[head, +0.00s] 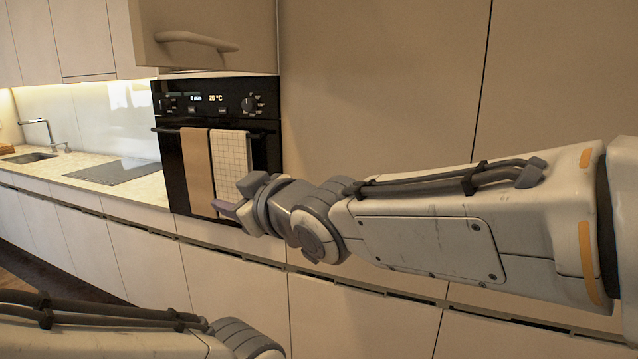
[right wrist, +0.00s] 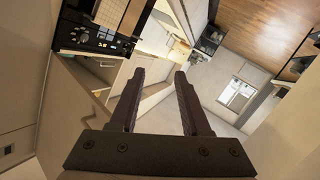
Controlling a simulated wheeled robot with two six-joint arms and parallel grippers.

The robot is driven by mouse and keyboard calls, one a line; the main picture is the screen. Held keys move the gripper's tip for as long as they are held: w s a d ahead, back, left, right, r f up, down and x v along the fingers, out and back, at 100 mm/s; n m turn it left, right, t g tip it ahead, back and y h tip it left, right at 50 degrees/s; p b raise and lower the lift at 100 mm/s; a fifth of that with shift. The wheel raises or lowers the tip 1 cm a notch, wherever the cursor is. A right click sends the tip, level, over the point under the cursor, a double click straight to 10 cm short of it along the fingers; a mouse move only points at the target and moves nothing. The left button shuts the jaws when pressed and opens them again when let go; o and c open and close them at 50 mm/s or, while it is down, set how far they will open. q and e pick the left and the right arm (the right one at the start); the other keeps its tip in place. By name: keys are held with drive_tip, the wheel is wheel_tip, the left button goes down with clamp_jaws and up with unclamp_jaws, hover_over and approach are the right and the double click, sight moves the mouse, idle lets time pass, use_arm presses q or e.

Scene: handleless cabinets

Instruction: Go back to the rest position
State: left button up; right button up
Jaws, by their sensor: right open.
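My right arm reaches across the head view from the right. Its gripper (head: 232,207) is in front of the lower part of the oven. In the right wrist view the two dark fingers of my right gripper (right wrist: 160,85) stand apart with nothing between them. My left arm shows only in part at the bottom left of the head view, and its gripper is not visible.
A black oven (head: 262,148) with a brown towel (head: 196,165) and a checked towel (head: 230,160) on its handle is built into pale cabinets (head: 375,90). A cabinet door (head: 205,22) with a bar handle stands above it. A counter with a hob (head: 112,171) and sink (head: 30,157) lies left.

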drive_tip(key=s+d+f+m+g+h, duration=0.2)
drive_tip(key=s+d+f+h, duration=0.15)
drive_tip(key=f, duration=0.45)
drive_tip(key=s+d+f+m+g+h, duration=0.1)
drive_tip(key=s+d+f+g+h, duration=0.2)
drive_tip(key=f, duration=0.4)
drive_tip(key=s+d+f+m+g+h, duration=0.1)
drive_tip(key=s+d+f+g, duration=0.2)
drive_tip(key=s, duration=0.6)
drive_tip(key=s+d+f+m+g+h+p, duration=0.1)
drive_tip(key=s+d+f+g+h, duration=0.1)
drive_tip(key=s+d+f+g, duration=0.2)
drive_tip(key=s+d+f, duration=0.3)
drive_tip(key=s+d, duration=0.1)
drive_tip(key=s, duration=0.2)
drive_tip(key=shift+f+m+p, duration=0.3)
drive_tip(key=shift+f, duration=0.1)
drive_tip(key=shift+d, duration=0.1)
drive_tip(key=shift+w, duration=0.25)
drive_tip(key=shift+s, duration=0.1)
